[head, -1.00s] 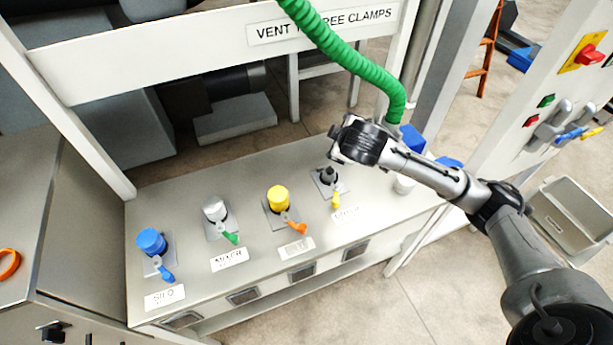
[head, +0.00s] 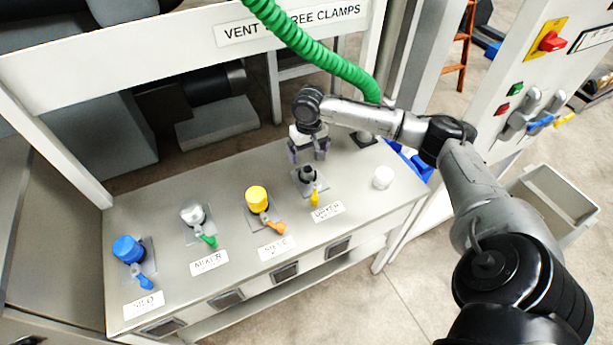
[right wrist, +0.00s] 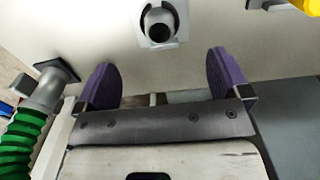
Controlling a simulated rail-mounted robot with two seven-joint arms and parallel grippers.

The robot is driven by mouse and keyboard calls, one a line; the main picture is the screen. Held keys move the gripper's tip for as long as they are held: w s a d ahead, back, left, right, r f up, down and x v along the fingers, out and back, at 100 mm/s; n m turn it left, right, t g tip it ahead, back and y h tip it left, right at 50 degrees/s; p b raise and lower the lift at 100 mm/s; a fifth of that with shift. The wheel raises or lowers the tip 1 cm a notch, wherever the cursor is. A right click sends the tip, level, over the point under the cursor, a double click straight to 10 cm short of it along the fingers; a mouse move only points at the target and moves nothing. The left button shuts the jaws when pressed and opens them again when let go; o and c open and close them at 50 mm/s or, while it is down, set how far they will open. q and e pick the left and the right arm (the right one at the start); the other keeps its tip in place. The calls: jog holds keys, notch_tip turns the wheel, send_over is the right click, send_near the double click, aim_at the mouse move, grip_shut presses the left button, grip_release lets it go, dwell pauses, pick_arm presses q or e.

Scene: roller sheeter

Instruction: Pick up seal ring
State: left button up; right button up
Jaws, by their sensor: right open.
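A dark stub (head: 307,174) stands on a square plate behind the DRYER label, with a yellow lever in front. My right gripper (head: 309,154) hangs just above and behind this stub, pointing down, open and empty. In the right wrist view, its two purple finger pads (right wrist: 163,80) stand wide apart, and a dark round stub on a square grey plate (right wrist: 160,22) shows beyond them, not between them. My left gripper is not in view.
Yellow (head: 257,198), silver (head: 192,213) and blue (head: 127,249) capped ports stand in a row on the grey bench. A white round cup (head: 383,177) sits at its right end. A green hose (head: 320,60) hangs behind my right arm; blue bins stand beyond the bench.

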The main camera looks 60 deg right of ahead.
send_over(309, 171)
notch_tip(309, 171, down, 5)
jog(key=shift+a+r+b, duration=0.15)
jog(key=shift+r+b, duration=0.05)
jog(key=shift+b, duration=0.25)
jog(key=shift+f, duration=0.75)
jog(key=f+b, duration=0.1)
jog(key=f, duration=0.1)
jog(key=f+b, duration=0.1)
jog(key=f, duration=0.1)
jog(key=shift+d+f, duration=0.2)
jog(key=shift+f, duration=0.35)
jog(key=shift+c, duration=0.3)
jog(key=c, duration=0.9)
jog(key=shift+r, duration=0.2)
jog(key=shift+c, duration=0.2)
